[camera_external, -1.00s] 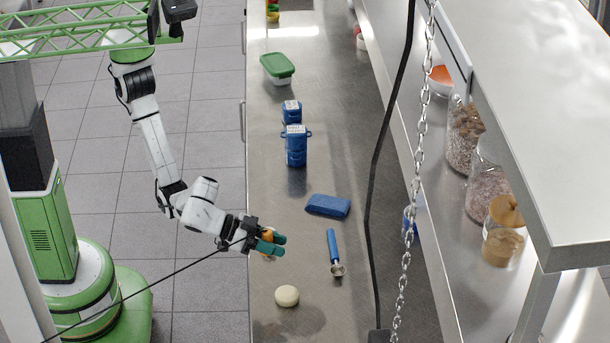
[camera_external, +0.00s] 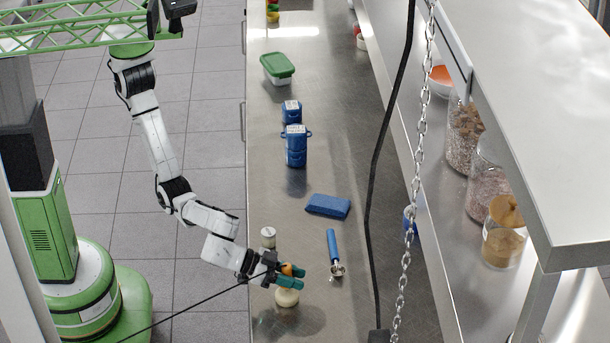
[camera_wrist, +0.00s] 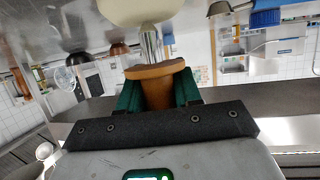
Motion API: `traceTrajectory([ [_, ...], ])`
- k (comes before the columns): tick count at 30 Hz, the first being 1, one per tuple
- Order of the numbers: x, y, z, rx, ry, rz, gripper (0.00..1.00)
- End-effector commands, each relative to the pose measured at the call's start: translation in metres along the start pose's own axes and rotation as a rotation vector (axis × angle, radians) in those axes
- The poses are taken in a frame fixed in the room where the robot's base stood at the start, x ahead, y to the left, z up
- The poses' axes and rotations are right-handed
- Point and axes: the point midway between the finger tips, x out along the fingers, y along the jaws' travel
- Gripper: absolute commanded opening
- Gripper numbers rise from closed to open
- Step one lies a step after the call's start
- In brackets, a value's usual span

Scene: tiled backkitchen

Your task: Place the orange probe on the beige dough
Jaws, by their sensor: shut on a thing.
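The beige dough (camera_external: 287,299) is a round pale ball on the steel counter near the front. It also shows at the top of the wrist view (camera_wrist: 130,8). My gripper (camera_external: 298,277) is just above the dough, with its teal fingers shut on the orange probe (camera_external: 288,269). In the wrist view, the probe's orange-brown grip (camera_wrist: 155,72) sits between the fingers and its metal shaft points toward the dough. I cannot tell whether the shaft touches the dough. My fingers partly cover the dough's far side.
A blue-handled metal tool (camera_external: 332,246) lies right of my gripper. A small pale cylinder (camera_external: 268,236) stands behind it. A black cable (camera_external: 374,210) and chain (camera_external: 404,265) hang to the right.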

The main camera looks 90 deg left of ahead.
Motion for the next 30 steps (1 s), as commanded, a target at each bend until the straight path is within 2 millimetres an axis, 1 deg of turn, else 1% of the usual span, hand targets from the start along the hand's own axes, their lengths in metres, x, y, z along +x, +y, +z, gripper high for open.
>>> traceTrajectory([
  [5, 0.001, 0.000, 0.003, 0.000, 0.000, 0.000, 0.02],
  [6, 0.001, 0.000, 0.003, 0.000, 0.000, 0.000, 0.35],
  [13, 0.001, 0.000, 0.002, 0.000, 0.000, -0.001, 0.57],
  [14, 0.001, 0.000, 0.002, 0.000, 0.000, -0.001, 0.59],
  [24, -0.002, 0.000, -0.001, 0.000, 0.000, 0.001, 0.59],
  [26, -0.009, 0.001, 0.001, 0.000, 0.002, 0.002, 0.59],
  [29, -0.025, 0.001, 0.001, -0.001, 0.002, 0.003, 0.59],
  [30, -0.033, 0.001, 0.002, -0.001, 0.002, 0.003, 0.59],
])
